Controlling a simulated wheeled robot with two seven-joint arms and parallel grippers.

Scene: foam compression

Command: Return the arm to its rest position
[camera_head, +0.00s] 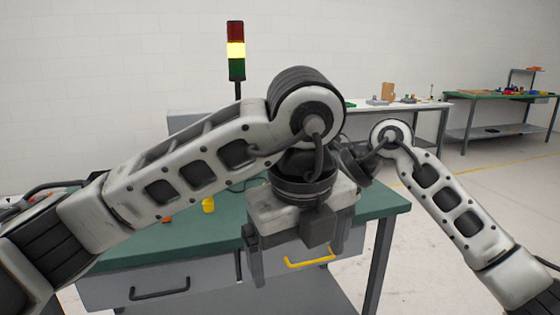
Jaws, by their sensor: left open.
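My left arm (190,165) comes in from the left, bends at a raised joint and hangs down in the middle of the view. My left gripper (286,250) points down at the front edge of the green-topped workbench (150,245). Its fingers are apart, and nothing shows between them. My right arm (440,200) comes in from the right and bends inward. Its wrist end passes behind my left wrist, so my right gripper is hidden.
The workbench has drawers with a black handle (160,294) and a yellow handle (310,262). A small yellow cylinder (208,205) stands on its top. A signal tower (236,50) glows yellow behind. Other tables (500,97) stand at the back right. Floor is open at right.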

